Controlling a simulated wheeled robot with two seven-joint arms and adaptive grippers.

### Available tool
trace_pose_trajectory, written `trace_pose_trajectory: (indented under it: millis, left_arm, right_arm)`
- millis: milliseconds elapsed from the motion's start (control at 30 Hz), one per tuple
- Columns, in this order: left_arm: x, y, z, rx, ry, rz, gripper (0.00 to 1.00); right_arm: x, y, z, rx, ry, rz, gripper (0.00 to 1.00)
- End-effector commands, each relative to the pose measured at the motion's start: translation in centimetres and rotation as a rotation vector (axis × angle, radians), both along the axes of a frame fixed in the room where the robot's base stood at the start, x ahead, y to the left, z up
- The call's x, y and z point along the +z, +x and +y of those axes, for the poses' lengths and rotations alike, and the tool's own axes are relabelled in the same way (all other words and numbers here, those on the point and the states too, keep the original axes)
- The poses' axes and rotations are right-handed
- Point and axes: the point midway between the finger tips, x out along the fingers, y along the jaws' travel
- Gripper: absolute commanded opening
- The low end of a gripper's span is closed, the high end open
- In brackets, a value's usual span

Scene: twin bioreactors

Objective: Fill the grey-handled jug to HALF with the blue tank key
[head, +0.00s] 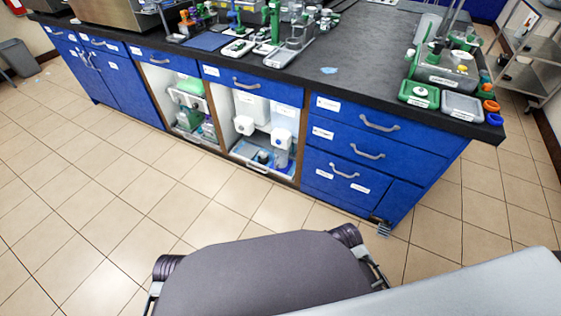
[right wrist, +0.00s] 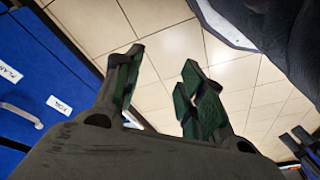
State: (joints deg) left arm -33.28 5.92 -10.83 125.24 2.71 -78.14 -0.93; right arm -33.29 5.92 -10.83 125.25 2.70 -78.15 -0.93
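I cannot make out a grey-handled jug or a blue tank key for certain at this distance. A small blue ring-shaped thing (head: 494,119) lies at the right front corner of the bench (head: 345,92), beside orange ring-shaped things (head: 490,104). My right gripper (right wrist: 163,62) shows in the right wrist view, fingers apart and nothing between them, over the tiled floor and away from the bench top. It is not visible in the head view.
Blue drawers (head: 355,155) and open cupboards holding white equipment (head: 283,137) line the bench front. A green-edged tray (head: 419,94) and a grey tray (head: 462,106) sit at the right end. A metal cart (head: 525,75) stands right. The floor (head: 95,215) before the bench is clear.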

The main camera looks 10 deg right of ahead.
Motion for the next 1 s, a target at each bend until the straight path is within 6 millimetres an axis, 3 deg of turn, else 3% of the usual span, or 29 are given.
trace_pose_trajectory:
  millis: [267, 600, 1000]
  left_arm:
    - [-0.02, 0.00, 0.01, 0.000, 0.000, 0.000, 0.00]
    - [-0.03, 0.01, 0.04, 0.000, 0.001, 0.000, 0.00]
    - [-0.04, 0.02, 0.05, 0.001, 0.001, 0.000, 0.00]
  right_arm:
    - [-0.02, 0.00, 0.00, 0.000, 0.000, 0.000, 0.40]
    - [-0.03, 0.00, -0.01, 0.000, 0.000, 0.000, 0.00]
    - [-0.02, 0.00, -0.02, 0.000, 0.000, 0.000, 0.00]
